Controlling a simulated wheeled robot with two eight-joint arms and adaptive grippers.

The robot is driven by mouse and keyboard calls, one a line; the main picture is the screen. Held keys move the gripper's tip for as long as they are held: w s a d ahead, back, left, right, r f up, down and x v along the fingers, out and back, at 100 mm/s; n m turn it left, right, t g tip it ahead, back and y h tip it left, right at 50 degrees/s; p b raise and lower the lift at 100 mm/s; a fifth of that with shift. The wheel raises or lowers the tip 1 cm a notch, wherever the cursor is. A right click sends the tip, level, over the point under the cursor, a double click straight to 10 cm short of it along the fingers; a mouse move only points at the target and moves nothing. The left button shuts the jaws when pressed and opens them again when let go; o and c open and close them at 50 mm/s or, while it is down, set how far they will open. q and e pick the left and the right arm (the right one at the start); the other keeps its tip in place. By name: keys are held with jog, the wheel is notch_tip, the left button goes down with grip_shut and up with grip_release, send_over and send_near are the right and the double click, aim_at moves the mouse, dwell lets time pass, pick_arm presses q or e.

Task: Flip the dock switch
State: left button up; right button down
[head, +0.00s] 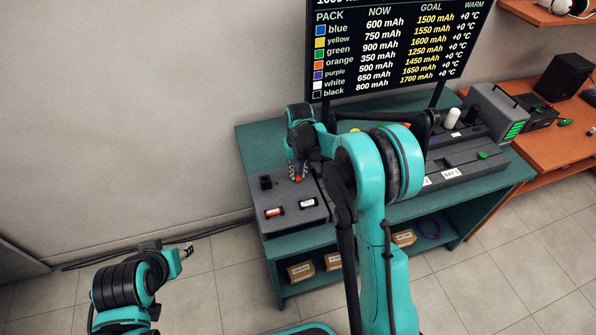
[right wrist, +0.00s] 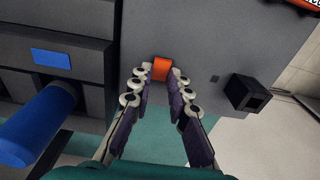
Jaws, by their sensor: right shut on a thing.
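An orange block (right wrist: 161,69), which looks like the switch, sits on the grey dock panel (right wrist: 205,50) in the right wrist view. My right gripper (right wrist: 160,82) is shut on it, with a fingertip at each side. In the head view the right gripper (head: 298,173) points down at the left part of the grey dock (head: 288,226), with a bit of orange between its fingers. My left gripper (head: 187,250) is at the lower left, over the floor and away from the bench; its finger gap is too small to judge.
A black socket-like box (right wrist: 247,92) stands beside the switch. Orange and white labelled pieces (head: 274,212) lie on the dock front. A blue cylinder (right wrist: 38,125) is at the left of the wrist view. A scoreboard (head: 395,50) stands behind; my right arm covers the bench's middle.

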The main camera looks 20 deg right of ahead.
aim_at(298, 178)
jog(key=c, duration=1.4)
grip_release()
jog(key=shift+c, duration=0.2)
notch_tip(298, 178, up, 12)
jog(key=shift+s, duration=0.4)
